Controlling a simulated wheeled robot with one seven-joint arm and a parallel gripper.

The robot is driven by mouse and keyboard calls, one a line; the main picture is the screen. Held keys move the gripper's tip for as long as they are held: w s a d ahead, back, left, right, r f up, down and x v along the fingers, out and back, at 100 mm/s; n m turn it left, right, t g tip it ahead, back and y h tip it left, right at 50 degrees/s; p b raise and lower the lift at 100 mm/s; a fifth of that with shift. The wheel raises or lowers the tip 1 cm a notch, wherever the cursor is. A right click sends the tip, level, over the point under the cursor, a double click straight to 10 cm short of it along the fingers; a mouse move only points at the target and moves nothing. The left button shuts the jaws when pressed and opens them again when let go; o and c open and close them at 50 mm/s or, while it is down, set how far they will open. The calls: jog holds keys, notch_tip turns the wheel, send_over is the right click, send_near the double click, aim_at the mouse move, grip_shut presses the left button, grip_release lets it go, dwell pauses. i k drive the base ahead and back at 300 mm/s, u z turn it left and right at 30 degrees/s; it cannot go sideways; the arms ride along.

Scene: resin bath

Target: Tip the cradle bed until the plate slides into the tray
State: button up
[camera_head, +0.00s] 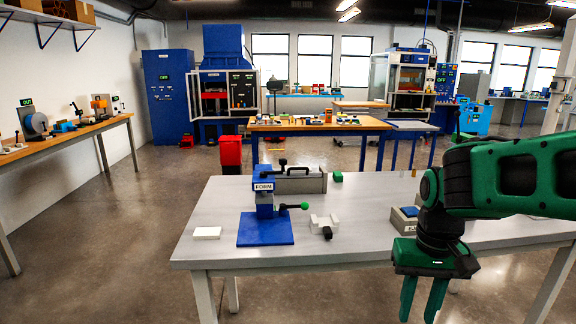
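My gripper (422,297) hangs at the lower right, in front of the table's near edge. Its two green fingers point down and stand apart with nothing between them. A flat white plate-like piece (207,233) lies on the table at the left. A small pale block (323,222) with a notched top and a black knob sits near the table's middle, left of my gripper and apart from it. I cannot tell whether this is the cradle bed. A grey box (312,183) with a dark handle stands behind it. I cannot make out a tray for certain.
A blue press marked FORM (264,205) with a green-knobbed lever stands on the grey table (365,205). A green block (337,176) lies behind. A grey box with a blue top (409,212) sits beside my arm.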

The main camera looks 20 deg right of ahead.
aim_at(297, 168)
jog(key=i, duration=0.9)
jog(key=z, duration=0.05)
